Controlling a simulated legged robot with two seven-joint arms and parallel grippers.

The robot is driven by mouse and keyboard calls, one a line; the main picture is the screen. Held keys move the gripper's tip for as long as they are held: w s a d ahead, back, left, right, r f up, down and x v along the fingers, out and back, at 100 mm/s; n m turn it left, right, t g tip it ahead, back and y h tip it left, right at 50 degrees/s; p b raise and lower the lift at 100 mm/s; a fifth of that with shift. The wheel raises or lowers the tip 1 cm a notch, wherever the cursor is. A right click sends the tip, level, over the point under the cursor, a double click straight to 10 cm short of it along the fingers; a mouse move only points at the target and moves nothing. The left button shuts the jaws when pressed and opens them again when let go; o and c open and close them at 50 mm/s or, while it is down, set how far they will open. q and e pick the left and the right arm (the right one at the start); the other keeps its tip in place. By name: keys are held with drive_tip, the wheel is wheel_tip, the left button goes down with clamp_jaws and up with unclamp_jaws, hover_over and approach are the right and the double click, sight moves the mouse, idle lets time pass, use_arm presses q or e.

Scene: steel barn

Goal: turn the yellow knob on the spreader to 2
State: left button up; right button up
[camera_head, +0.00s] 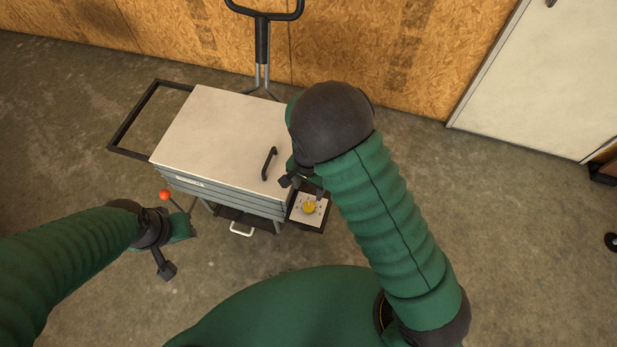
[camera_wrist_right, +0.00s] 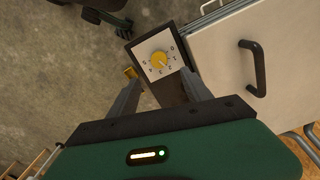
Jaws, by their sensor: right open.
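The yellow knob (camera_head: 309,207) sits on a pale dial plate (camera_head: 299,215) at the right front corner of the spreader (camera_head: 225,130), which has a white lid. In the right wrist view the knob (camera_wrist_right: 159,60) shows beyond my fingertips, on its plate with small dark marks around it; I cannot read them surely. My right gripper (camera_head: 303,184) is open and empty, above and beside the dial; in its wrist view the two fingers (camera_wrist_right: 165,88) stand apart, short of the knob. My left gripper (camera_head: 168,255) is at the left front of the spreader, its fingers unclear.
A lever with a red ball (camera_head: 165,195) stands at the spreader's left front. A black lid handle (camera_head: 268,163) is close to my right gripper. A white loop handle (camera_head: 242,229) sticks out low in front. A black frame (camera_head: 140,120) extends left. Bare concrete lies around.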

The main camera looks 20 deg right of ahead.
wheel_tip(320, 180, up, 5)
drive_tip(key=shift+f, duration=0.1)
drive_tip(key=shift+p, duration=0.3)
drive_tip(key=s+d+r+n+t+p, duration=0.1)
drive_tip(key=s+d+r+n+t, duration=0.1)
drive_tip(key=s+d+r+n, duration=0.4)
drive_tip(key=s+r+n, duration=0.3)
drive_tip(key=r, duration=0.3)
drive_tip(key=shift+s+d+r+n+t+p, duration=0.3)
drive_tip(key=shift+d+r+p, duration=0.1)
drive_tip(key=shift+d, duration=0.15)
